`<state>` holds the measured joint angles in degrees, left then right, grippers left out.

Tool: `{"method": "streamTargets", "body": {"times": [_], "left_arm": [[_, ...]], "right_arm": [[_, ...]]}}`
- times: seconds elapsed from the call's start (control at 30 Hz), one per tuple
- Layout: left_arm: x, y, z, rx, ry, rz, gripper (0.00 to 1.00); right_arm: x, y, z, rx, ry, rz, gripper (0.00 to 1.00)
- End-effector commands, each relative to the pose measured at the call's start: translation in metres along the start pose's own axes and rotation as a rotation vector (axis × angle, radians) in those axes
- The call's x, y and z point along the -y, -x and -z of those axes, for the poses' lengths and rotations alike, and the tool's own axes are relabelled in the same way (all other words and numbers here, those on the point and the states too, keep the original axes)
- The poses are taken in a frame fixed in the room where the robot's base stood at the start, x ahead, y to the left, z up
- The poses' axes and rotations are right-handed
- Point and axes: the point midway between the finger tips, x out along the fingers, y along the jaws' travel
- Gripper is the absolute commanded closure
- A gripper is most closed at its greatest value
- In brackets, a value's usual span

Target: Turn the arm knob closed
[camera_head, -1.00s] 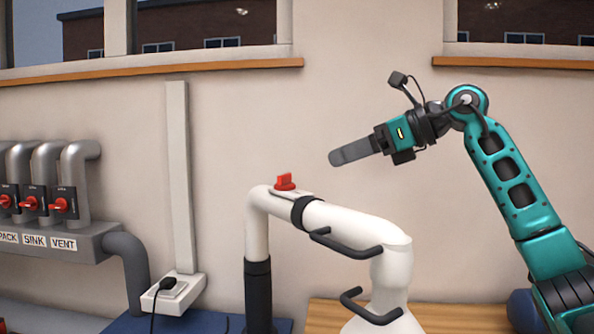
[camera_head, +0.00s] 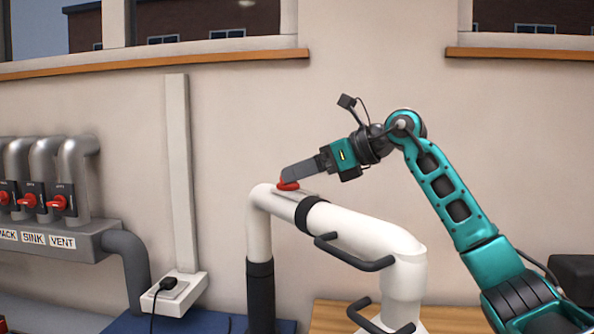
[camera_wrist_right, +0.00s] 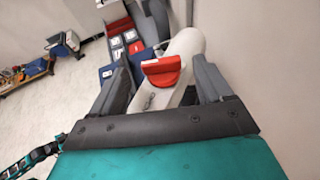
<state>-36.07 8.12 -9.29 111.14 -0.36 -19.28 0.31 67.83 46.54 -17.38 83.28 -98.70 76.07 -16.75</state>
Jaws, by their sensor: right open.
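The red arm knob (camera_head: 288,185) sits on top of the white extraction arm (camera_head: 345,228), near its bend. My right gripper (camera_head: 286,175) is at the knob, and its fingers hide most of the knob in the head view. In the right wrist view the knob (camera_wrist_right: 162,70) lies between the two grey fingers of the right gripper (camera_wrist_right: 163,80), with a gap on each side. The right gripper is open. My left gripper is not in view.
Several grey pipes with red valve knobs (camera_head: 58,202) stand at the left above labels. A white socket box (camera_head: 174,293) with a black plug is beside them. Black handles (camera_head: 350,255) stick out from the white arm.

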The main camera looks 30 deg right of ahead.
Motion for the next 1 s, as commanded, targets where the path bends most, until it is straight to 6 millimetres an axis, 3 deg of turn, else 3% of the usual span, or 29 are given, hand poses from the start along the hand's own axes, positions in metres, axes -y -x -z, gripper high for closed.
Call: {"method": "streamTargets", "body": {"times": [0.2,0.5,1.0], "left_arm": [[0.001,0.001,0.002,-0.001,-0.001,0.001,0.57],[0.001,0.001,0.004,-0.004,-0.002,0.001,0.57],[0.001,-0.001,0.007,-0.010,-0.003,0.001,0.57]], "right_arm": [[0.000,-0.019,0.000,0.001,-0.001,0.000,0.21],[0.001,-0.021,0.000,0.001,-0.001,0.001,0.21],[0.000,-0.021,0.000,0.001,0.000,0.001,0.68]]}}
